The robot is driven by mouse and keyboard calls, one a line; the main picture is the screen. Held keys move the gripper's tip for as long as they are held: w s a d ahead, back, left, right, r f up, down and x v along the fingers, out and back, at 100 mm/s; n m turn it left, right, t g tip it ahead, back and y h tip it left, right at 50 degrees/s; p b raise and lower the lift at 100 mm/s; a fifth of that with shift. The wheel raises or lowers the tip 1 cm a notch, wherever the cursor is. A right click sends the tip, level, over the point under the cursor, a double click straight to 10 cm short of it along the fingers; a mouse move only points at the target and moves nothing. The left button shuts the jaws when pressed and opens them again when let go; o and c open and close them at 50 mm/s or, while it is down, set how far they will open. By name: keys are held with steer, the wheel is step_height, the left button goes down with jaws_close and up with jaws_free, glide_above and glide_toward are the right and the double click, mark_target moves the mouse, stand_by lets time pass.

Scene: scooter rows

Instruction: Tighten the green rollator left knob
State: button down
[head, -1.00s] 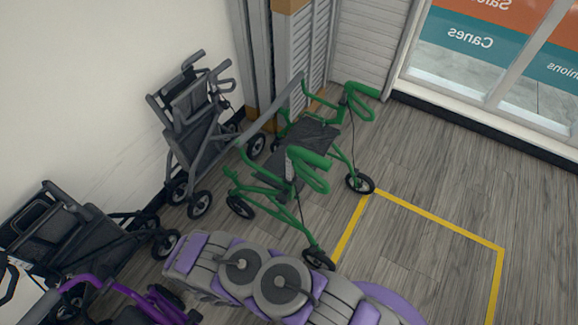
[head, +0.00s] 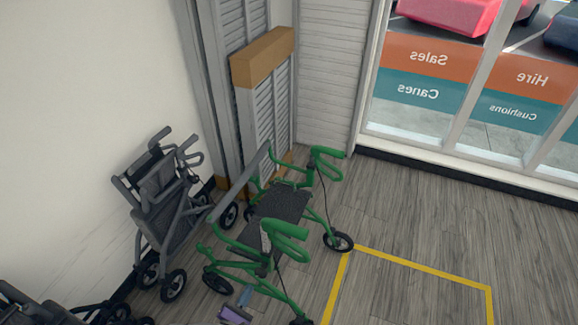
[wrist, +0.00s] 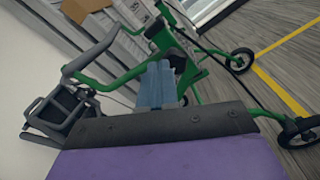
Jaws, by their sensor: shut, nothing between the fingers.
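The green rollator (head: 275,207) stands on the floor with a black seat, a grey backrest bar and two curved green handles. Its green frame also shows in the wrist view (wrist: 118,78). I cannot make out its left knob in either view. My gripper (head: 244,296) is at the bottom of the head view, in front of the rollator's lower frame. In the wrist view my gripper (wrist: 156,82) has its blue fingers together and empty, overlapping the green frame. I cannot tell whether they touch it.
A grey folded walker (head: 165,205) stands by the wall at left, close to the rollator. A dark walker (head: 35,310) is at the bottom left. A louvred panel (head: 270,125) is behind. Floor inside the yellow line (head: 420,272) at right is clear.

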mark_target(261, 272)
steer(key=b+x, duration=0.1)
steer(key=x, duration=0.5)
steer(key=shift+s+d+r+b, duration=0.1)
steer(key=shift+s+b, duration=0.05)
steer(key=shift+b, duration=0.2)
